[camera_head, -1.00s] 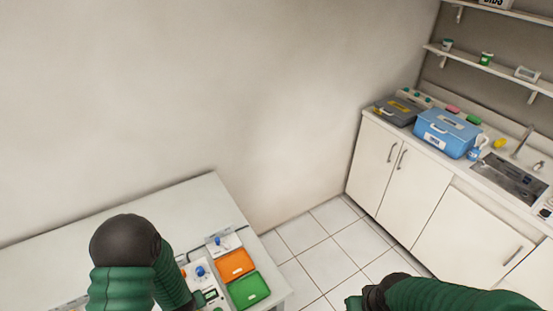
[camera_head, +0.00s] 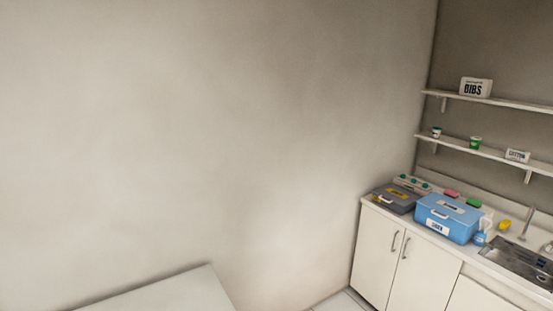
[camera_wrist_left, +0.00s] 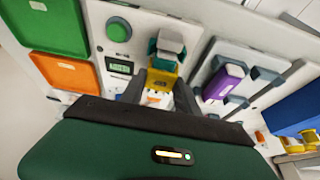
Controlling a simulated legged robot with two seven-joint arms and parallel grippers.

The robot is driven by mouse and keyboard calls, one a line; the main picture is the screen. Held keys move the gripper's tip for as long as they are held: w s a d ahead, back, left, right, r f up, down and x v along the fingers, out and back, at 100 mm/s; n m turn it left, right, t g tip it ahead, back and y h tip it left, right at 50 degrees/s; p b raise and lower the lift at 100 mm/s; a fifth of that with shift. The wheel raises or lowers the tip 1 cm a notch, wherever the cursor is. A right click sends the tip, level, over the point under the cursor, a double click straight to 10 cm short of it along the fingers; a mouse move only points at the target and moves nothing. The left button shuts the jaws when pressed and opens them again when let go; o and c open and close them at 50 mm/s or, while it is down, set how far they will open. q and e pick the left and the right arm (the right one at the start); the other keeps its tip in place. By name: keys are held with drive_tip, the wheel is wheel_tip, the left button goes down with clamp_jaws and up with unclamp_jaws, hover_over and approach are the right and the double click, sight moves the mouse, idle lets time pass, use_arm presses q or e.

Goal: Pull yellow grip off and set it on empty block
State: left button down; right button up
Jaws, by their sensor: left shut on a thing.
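In the left wrist view, my left gripper (camera_wrist_left: 163,99) is shut on a yellow grip (camera_wrist_left: 163,79) over a white panel. A grey-green block (camera_wrist_left: 167,50) stands right beyond the yellow grip. I cannot tell whether the grip and this block are apart. To the right, a purple grip (camera_wrist_left: 224,82) sits between dark blocks. Which block is the empty one is unclear. My right gripper is in neither view now, and the head view shows neither arm.
Beside the panel lie a green tray (camera_wrist_left: 57,26) and an orange tray (camera_wrist_left: 63,74), near a green button (camera_wrist_left: 119,27) and small display (camera_wrist_left: 120,68). The head view shows a bare table corner (camera_head: 180,292) and a counter with a blue case (camera_head: 447,219).

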use_arm(q)
drive_tip(key=shift+d, duration=0.1)
idle(0.3)
drive_tip(key=shift+r, duration=0.2)
drive_tip(key=shift+s+r+p, duration=0.1)
drive_tip(key=shift+r+p, duration=0.3)
drive_tip(key=shift+p, duration=0.05)
drive_tip(key=shift+r, duration=0.1)
drive_tip(key=shift+r+p, duration=0.25)
drive_tip(key=shift+p, duration=0.1)
drive_tip(key=shift+r+p, duration=0.5)
drive_tip(key=shift+r, duration=0.15)
drive_tip(key=shift+r+p, duration=1.7)
drive_tip(key=shift+r, duration=0.3)
